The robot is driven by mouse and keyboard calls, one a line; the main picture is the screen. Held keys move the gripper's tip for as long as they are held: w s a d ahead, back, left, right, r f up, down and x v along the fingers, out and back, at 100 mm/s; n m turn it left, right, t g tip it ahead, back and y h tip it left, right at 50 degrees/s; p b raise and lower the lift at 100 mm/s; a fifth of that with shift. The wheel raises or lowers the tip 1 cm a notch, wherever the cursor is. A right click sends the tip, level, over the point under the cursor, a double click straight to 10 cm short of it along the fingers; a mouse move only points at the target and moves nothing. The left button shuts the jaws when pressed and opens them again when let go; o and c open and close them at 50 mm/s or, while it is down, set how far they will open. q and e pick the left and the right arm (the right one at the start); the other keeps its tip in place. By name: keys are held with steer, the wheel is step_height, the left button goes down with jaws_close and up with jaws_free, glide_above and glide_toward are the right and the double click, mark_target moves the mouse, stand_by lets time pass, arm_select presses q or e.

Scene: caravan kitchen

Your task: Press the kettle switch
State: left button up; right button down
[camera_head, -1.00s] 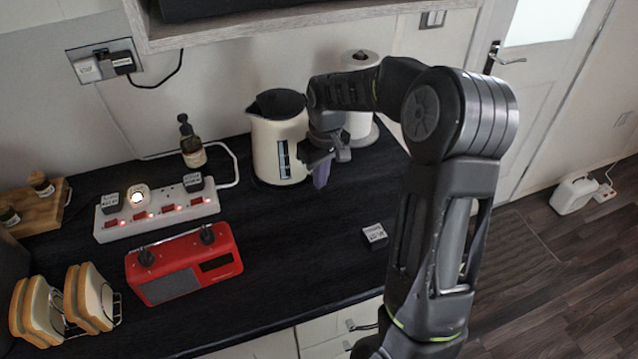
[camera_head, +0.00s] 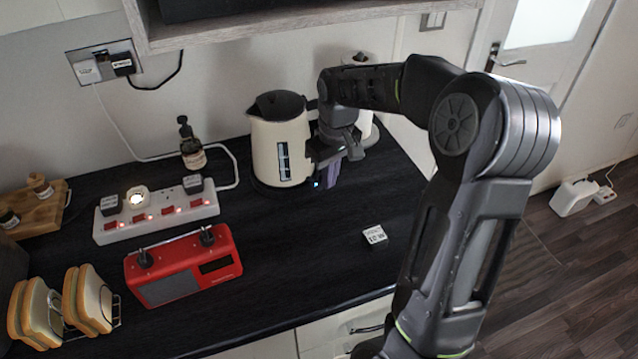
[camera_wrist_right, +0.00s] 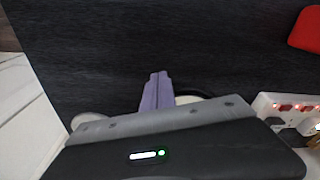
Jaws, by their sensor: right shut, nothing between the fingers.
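A cream kettle (camera_head: 278,150) with a black lid stands upright on its dark base at the back of the counter. A small blue light (camera_head: 316,184) glows low at its right side, beside my fingertips; the switch itself is not clear. My right gripper (camera_head: 329,179) is shut and empty, pointing down just right of the kettle's lower part. Whether it touches the kettle or base I cannot tell. Its purple fingers (camera_wrist_right: 157,92) lie together in the right wrist view, where the gripper body hides most of the kettle area. My left gripper is not in view.
A paper roll (camera_head: 363,122) stands behind my right wrist. A white power strip (camera_head: 155,215), a brown bottle (camera_head: 191,145) and a red radio (camera_head: 184,267) are left of the kettle. A small white block (camera_head: 375,236) lies in front; the dark counter around it is clear.

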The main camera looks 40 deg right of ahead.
steer(key=r, duration=0.5)
steer(key=shift+s+r+b, duration=0.3)
steer(key=shift+r+b, duration=0.05)
